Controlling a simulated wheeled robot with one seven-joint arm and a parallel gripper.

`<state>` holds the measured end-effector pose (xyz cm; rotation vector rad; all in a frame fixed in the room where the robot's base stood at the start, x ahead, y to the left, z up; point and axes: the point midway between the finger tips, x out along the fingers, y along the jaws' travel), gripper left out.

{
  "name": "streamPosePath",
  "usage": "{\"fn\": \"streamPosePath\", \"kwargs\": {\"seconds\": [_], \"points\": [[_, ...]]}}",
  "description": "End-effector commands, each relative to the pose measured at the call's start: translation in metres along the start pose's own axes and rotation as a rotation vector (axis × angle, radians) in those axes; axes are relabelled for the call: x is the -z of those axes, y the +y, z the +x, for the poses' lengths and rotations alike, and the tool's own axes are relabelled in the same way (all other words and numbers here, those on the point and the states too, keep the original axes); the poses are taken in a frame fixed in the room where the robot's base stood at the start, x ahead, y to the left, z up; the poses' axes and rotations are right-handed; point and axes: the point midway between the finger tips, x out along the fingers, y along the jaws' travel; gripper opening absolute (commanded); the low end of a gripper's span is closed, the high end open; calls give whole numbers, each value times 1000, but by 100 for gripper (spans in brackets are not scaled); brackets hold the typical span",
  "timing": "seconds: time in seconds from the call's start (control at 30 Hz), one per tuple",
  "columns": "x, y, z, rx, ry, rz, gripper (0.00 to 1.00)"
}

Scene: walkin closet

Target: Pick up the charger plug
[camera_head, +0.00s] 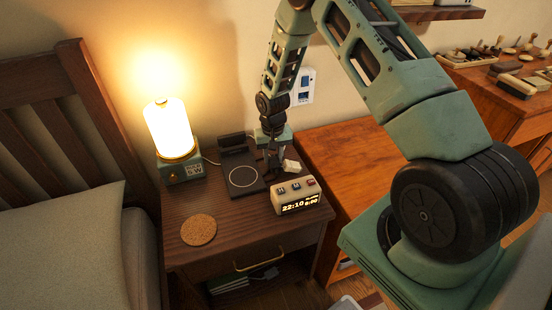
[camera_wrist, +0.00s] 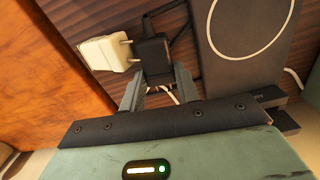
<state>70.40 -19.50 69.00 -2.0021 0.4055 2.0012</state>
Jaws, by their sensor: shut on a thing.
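A white plug (camera_wrist: 105,52) with two metal prongs shows at the upper left of the wrist view. In the head view the white plug (camera_head: 291,166) is at the right of my fingers, above the nightstand's back right. A small black block (camera_wrist: 153,58) with a black cord, plug-like in shape, sits between my fingertips, close beside the white prongs. My gripper (camera_wrist: 158,80) is shut on this black block. In the head view my gripper (camera_head: 272,161) points down at the nightstand (camera_head: 230,217); its fingertips are small and dark there, and the contact is hard to see.
A dark charging pad (camera_head: 243,180) with a ring lies left of my gripper. A clock (camera_head: 296,195) reading 22:10 stands in front. A lit lamp (camera_head: 170,135) and cork coaster (camera_head: 198,230) are farther left. An orange wooden cabinet (camera_head: 345,165) adjoins on the right.

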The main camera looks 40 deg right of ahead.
Motion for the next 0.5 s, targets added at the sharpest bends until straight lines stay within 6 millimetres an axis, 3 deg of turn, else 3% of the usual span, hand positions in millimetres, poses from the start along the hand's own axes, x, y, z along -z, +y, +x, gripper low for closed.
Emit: {"fn": "streamPosePath", "kwargs": {"seconds": [0.5], "points": [[-22,-100,-54,1,2,-5,5]]}}
